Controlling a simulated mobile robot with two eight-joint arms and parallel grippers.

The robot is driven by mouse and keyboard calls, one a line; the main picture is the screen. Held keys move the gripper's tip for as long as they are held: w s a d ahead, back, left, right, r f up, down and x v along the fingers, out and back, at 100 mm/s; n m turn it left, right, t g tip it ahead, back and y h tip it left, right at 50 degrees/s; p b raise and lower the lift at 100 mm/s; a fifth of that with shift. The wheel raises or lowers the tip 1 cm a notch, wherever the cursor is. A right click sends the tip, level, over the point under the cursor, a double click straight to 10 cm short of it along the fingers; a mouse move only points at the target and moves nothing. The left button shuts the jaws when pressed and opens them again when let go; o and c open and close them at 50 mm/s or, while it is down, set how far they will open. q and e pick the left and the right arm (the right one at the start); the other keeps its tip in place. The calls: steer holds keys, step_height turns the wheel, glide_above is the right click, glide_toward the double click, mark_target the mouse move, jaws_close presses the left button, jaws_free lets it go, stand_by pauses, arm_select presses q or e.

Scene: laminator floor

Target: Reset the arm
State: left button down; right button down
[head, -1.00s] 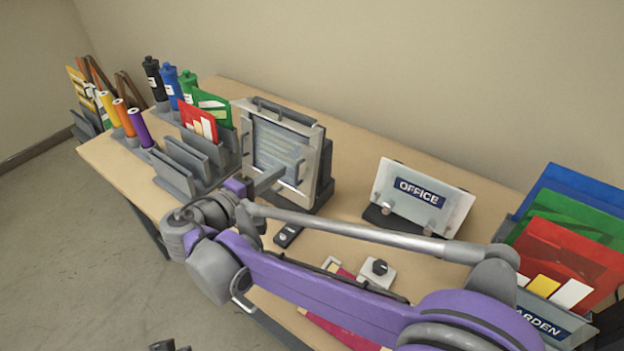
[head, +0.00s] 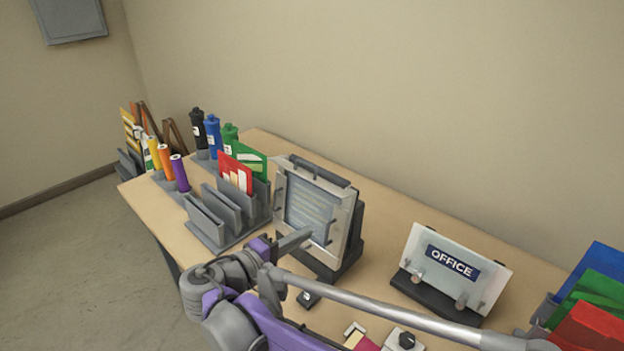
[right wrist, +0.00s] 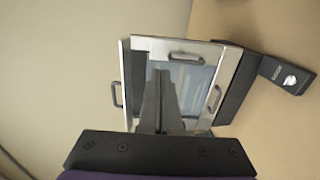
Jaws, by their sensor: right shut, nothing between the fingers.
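My right arm comes in from the lower right in the head view. Its gripper (head: 303,236) points at the lower front of a silver-framed panel with handles (head: 318,212), which leans on a dark stand on the table. The right wrist view shows the two fingers (right wrist: 160,76) together with nothing between them, in front of the same panel (right wrist: 194,80). I cannot tell whether the fingertips touch the panel. My left gripper is not in view.
The wooden table (head: 385,218) stands against the wall. Grey slotted racks (head: 210,222), rolls and bottles stand left of the panel. An OFFICE sign (head: 452,264) stands to the right, with coloured folders (head: 590,290) beyond. A small dark device (head: 308,299) lies below the panel.

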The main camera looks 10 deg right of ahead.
steer(key=s+d+f+m+g+y, duration=0.2)
steer(key=s+d+f+g+y, duration=0.25)
steer(key=s+d+f, duration=0.6)
steer(key=s+f+m+y, duration=0.1)
steer(key=s+f+y, duration=0.1)
steer(key=s, duration=0.2)
steer(key=s+f+m+y, duration=0.2)
steer(key=s+f+y, duration=0.1)
steer(key=s, duration=0.1)
steer(key=s+d+f+m+y, duration=0.1)
steer(key=s+f+m+y, duration=0.1)
steer(key=s+f, duration=0.1)
steer(key=shift+s+d+f+y, duration=0.1)
steer(key=shift+s+f+y, duration=0.1)
steer(key=shift+s+y, duration=0.25)
steer(key=shift+s+a+f+m, duration=0.1)
steer(key=shift+s+a+m, duration=0.1)
steer(key=shift+s+m, duration=0.1)
steer(key=shift+w, duration=0.1)
